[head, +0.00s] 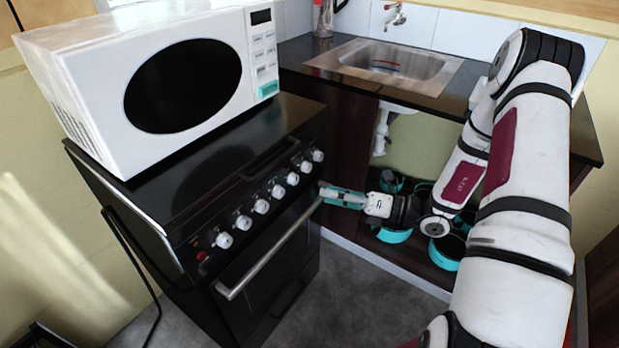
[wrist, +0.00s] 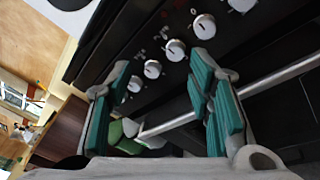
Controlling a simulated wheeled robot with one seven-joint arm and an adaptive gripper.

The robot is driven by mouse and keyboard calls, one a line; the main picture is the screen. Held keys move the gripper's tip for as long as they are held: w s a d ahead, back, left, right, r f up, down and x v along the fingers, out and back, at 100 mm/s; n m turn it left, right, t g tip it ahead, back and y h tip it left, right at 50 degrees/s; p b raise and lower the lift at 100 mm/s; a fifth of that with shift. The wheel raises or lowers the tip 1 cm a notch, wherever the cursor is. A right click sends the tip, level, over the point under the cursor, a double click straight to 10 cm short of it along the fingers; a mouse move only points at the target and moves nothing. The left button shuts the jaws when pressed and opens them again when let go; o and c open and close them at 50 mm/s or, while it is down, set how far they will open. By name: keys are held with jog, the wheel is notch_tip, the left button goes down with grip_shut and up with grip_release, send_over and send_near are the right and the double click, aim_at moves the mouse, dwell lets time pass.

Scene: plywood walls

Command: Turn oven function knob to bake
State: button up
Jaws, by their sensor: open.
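The black oven (head: 180,225) has a row of several white round knobs along its sloped front panel, such as a knob (head: 262,206) near the middle. I cannot tell which is the oven function knob, and the markings are too small to read. My gripper (head: 324,192) is open, near the right end of the oven's front, in front of and below the rightmost knobs. In the wrist view, its teal fingers (wrist: 162,82) are spread, with knobs (wrist: 152,69) showing beyond the gap. No knob appears held.
The oven's handle bar (head: 268,258) runs below the knobs, close to my gripper. A white microwave (head: 215,135) stands on the oven. A counter with a sink (head: 440,68) is at the right, with teal pots (head: 393,236) beneath. The grey floor before the oven is clear.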

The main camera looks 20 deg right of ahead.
aim_at(297, 180)
jog(key=w+d+f+m+t+h, duration=0.2)
jog(key=d+f+m, duration=0.2)
jog(key=b+x, duration=0.1)
jog(key=x, duration=1.2)
jog(key=shift+a+r, duration=0.1)
jog(key=shift+a, duration=0.1)
grip_shut()
